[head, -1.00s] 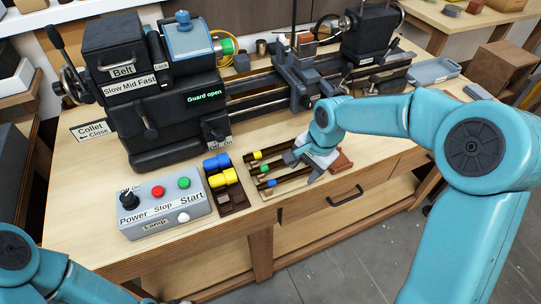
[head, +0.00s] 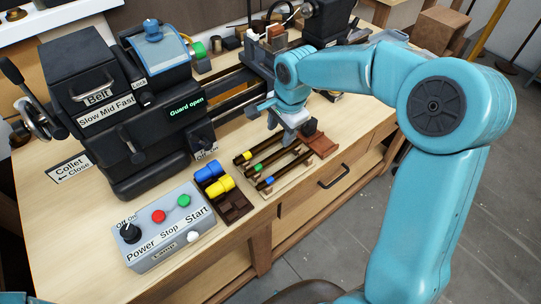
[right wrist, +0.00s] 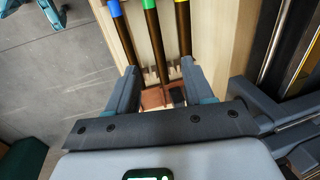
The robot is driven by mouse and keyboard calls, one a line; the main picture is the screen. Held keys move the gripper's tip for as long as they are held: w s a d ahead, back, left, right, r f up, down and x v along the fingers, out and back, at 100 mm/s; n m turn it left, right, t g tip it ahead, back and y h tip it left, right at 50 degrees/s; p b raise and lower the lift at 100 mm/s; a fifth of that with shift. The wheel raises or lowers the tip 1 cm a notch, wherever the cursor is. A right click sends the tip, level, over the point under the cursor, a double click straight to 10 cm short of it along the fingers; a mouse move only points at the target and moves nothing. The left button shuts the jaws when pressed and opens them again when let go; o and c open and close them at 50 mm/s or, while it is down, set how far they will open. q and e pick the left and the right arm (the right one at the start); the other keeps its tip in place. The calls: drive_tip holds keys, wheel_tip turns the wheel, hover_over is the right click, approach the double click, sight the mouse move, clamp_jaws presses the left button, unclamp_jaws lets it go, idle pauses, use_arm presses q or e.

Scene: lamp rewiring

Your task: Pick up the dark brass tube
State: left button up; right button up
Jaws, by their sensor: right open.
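Three dark brown tubes lie side by side on a pale rack (head: 280,188) at the bench's front. One has a yellow band (head: 243,157), one a green band (head: 257,168) and one a blue band (head: 267,182). I cannot tell by colour which is the dark brass one. My right gripper (head: 288,130) is open and empty at the tubes' far right end, apparently above them. In the right wrist view, the green-banded tube (right wrist: 157,45) runs between the open fingers (right wrist: 160,68); the yellow-banded (right wrist: 183,28) and blue-banded (right wrist: 126,32) tubes flank it. My left gripper is out of view.
A dark tray with yellow and blue pieces (head: 220,186) stands left of the rack. A grey control box (head: 165,226) is farther left. The black lathe (head: 135,120) stands behind. A reddish-brown block (head: 321,146) sits at the tubes' right end.

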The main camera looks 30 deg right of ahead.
hover_over(276, 155)
drive_tip(key=s, duration=0.1)
wheel_tip(276, 155, down, 5)
drive_tip(key=shift+w+f, duration=0.1)
drive_tip(key=shift+w, duration=0.05)
drive_tip(key=shift+d+f+p, duration=0.1)
drive_tip(key=shift+f+p, duration=0.15)
drive_tip(key=shift+p, duration=0.1)
drive_tip(key=shift+s+f+p, duration=0.2)
drive_tip(key=shift+f+p, duration=0.35)
drive_tip(key=shift+f, duration=0.7)
drive_tip(key=shift+w+f, duration=0.25)
drive_tip(key=shift+f, duration=0.35)
drive_tip(key=shift+w+f, duration=0.25)
drive_tip(key=shift+f, duration=0.3)
drive_tip(key=shift+s+r, duration=0.1)
drive_tip(key=shift+s, duration=0.05)
drive_tip(key=shift+c, duration=0.7)
clamp_jaws()
